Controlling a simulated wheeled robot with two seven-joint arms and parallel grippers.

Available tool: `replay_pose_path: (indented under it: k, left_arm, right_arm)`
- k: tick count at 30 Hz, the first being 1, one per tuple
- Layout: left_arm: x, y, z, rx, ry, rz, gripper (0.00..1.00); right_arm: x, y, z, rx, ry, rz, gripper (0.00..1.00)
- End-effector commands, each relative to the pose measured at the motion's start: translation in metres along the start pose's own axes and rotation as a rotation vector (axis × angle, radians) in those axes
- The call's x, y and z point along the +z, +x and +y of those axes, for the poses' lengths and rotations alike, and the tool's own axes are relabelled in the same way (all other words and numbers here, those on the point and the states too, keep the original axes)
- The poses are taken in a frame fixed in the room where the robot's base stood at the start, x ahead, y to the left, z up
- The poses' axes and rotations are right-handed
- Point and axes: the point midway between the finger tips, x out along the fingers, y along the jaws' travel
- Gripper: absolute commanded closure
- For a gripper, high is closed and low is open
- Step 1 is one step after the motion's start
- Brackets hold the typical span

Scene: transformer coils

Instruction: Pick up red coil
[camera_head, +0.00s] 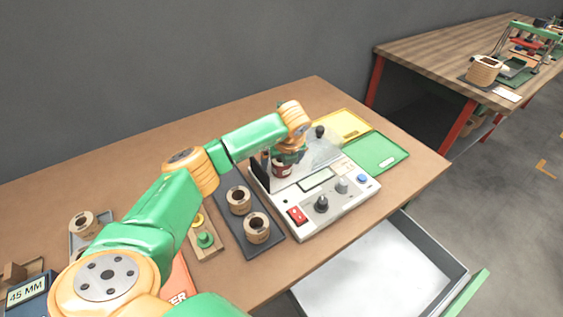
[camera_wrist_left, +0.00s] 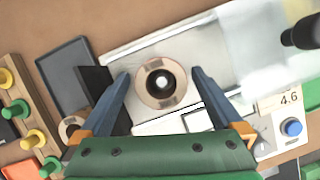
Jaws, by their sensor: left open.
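The red coil (camera_head: 282,169) sits on the tester's top plate, with a dark red band showing below my gripper. In the left wrist view I look down on a coil (camera_wrist_left: 150,94) with a pale round top and a dark hole with a light peg-like centre. My left gripper (camera_head: 288,153) is above and around the coil, pointing down. In the wrist view its two blue fingers (camera_wrist_left: 160,74) are open, one on each side of the coil, with gaps visible. The gripper and wrist partly hide the coil in the head view.
The tester (camera_head: 325,207) has knobs and a red switch. A clear raised cover (camera_head: 319,150) stands close behind the gripper. Two tan coils (camera_head: 257,229) are on a dark tray (camera_head: 264,249) to the left. Yellow (camera_head: 347,124) and green (camera_head: 378,153) trays lie right. An open drawer (camera_head: 372,270) is below.

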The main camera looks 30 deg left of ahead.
Motion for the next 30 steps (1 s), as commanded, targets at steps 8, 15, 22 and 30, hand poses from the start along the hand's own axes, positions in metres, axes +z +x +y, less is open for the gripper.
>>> replay_pose_path:
  k: [8, 15, 22, 30]
  left_arm:
    - [0.0, 0.002, 0.0, 0.0, 0.0, -0.001, 0.19]
    - [0.0, 0.002, 0.0, -0.001, 0.0, -0.001, 0.84]
    - [0.0, 0.001, 0.0, -0.001, 0.0, -0.001, 0.97]
    - [0.011, -0.023, -0.002, -0.007, -0.002, -0.006, 0.97]
  right_arm:
    - [-0.001, 0.001, 0.0, 0.0, 0.0, 0.002, 1.0]
    - [-0.001, 0.001, 0.0, 0.0, 0.0, 0.002, 1.0]
    - [-0.001, 0.001, 0.0, 0.0, 0.0, 0.002, 1.0]
    - [0.0, 0.017, 0.0, 0.0, 0.0, 0.002, 1.0]
